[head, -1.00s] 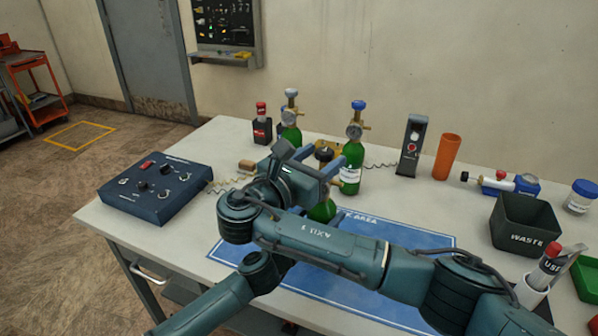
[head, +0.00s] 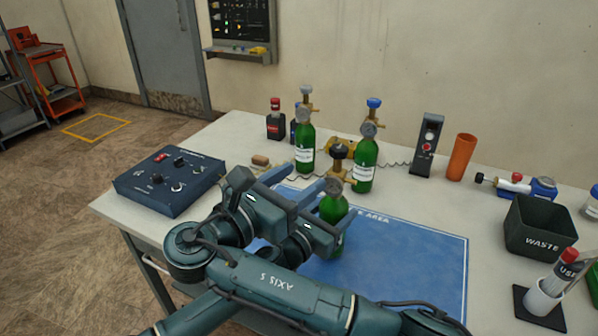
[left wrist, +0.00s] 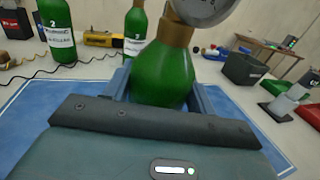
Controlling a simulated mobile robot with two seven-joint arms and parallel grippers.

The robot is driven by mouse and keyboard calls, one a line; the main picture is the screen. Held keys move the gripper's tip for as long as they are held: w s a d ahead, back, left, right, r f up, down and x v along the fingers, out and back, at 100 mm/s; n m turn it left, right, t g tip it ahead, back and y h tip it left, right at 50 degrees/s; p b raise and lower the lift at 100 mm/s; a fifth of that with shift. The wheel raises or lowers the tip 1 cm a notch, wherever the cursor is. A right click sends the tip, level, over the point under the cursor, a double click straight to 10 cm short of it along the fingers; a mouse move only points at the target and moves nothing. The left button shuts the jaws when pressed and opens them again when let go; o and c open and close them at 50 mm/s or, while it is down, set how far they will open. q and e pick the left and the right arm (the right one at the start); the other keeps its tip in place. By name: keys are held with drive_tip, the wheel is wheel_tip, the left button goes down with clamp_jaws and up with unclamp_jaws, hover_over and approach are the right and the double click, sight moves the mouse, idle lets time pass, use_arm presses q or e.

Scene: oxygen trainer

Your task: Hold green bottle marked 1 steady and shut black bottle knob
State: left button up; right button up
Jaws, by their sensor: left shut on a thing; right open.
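I cannot tell whether the knob is fully shut.
Two more green bottles, one marked 2 (left wrist: 58,32) and one blue-knobbed (head: 366,165), stand behind. A control box (head: 168,182) is at left; an orange cup (head: 461,157) and waste bin (head: 533,228) are at right. The mat's right part is clear.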

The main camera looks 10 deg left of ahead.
use_arm(q)
drive_tip(key=o, duration=1.6)
drive_tip(key=shift+c, duration=0.2)
